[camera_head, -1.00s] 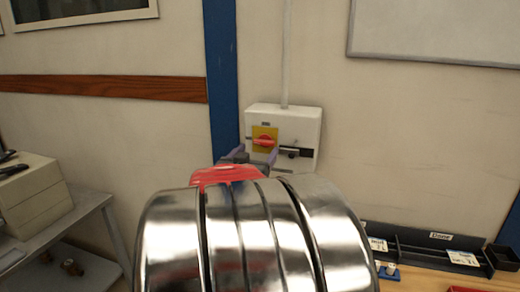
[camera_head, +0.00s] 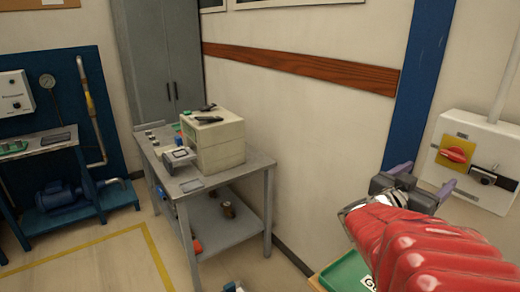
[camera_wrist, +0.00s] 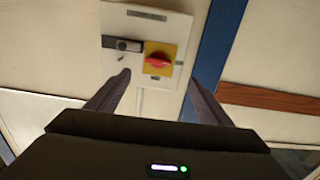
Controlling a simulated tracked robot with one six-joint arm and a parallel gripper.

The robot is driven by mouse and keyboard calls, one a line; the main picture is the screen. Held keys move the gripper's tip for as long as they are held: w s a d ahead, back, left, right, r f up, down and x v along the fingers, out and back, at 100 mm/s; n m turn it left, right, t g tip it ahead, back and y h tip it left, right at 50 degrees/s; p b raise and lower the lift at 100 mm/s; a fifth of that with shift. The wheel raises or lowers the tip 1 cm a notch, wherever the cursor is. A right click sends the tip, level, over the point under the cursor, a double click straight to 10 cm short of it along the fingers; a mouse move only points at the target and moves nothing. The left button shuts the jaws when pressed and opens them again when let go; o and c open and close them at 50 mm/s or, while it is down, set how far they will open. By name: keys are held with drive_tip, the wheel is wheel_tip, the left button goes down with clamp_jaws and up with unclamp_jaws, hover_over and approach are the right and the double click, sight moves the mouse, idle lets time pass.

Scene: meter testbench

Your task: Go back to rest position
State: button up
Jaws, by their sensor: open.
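My gripper (camera_head: 420,180) is at the right of the head view, at the end of my red arm. Its two fingers are apart with nothing between them. It points toward a white switch box (camera_head: 470,163) on the wall, with a red rotary switch on a yellow plate (camera_head: 457,151). In the wrist view the fingers of my gripper (camera_wrist: 155,92) are spread wide, and the switch box (camera_wrist: 150,25) with its red knob (camera_wrist: 158,60) appears beyond them. The fingers look apart from the box; the exact gap cannot be told.
A grey metal table (camera_head: 252,168) with a beige box (camera_head: 216,139) stands left of centre. A blue panel with a pump (camera_head: 62,195) and a grey cabinet (camera_head: 161,60) are behind. A green tray (camera_head: 347,275) lies below my arm. Floor near the yellow line is clear.

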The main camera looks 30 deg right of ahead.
drive_tip(key=w+a+f+n+t+y, duration=0.2)
drive_tip(key=w+a+n+t+y, duration=0.35)
drive_tip(key=w+a, duration=0.55)
drive_tip(key=w+a+f+n+t+y, duration=0.2)
drive_tip(key=w+a+n+t+y, duration=0.4)
drive_tip(key=a, duration=0.9)
drive_tip(key=s+a+f+n+g+y, duration=0.1)
drive_tip(key=s+a+f+g+y, duration=0.15)
drive_tip(key=a, duration=0.35)
drive_tip(key=s+a+f+n+g+y, duration=0.1)
drive_tip(key=a+f+y, duration=0.15)
drive_tip(key=a, duration=0.35)
drive_tip(key=s+a+f+n+g, duration=0.1)
drive_tip(key=s+a+f+g, duration=0.1)
drive_tip(key=s, duration=0.3)
drive_tip(key=s+a+f+n+g+y, duration=0.1)
drive_tip(key=s+a+f+g, duration=0.1)
drive_tip(key=s, duration=0.4)
drive_tip(key=shift+s+a+f+g, duration=0.3)
drive_tip(key=shift+a+g, duration=0.3)
drive_tip(key=shift+a, duration=0.55)
drive_tip(key=shift+n, duration=0.25)
drive_tip(key=shift+c, duration=0.5)
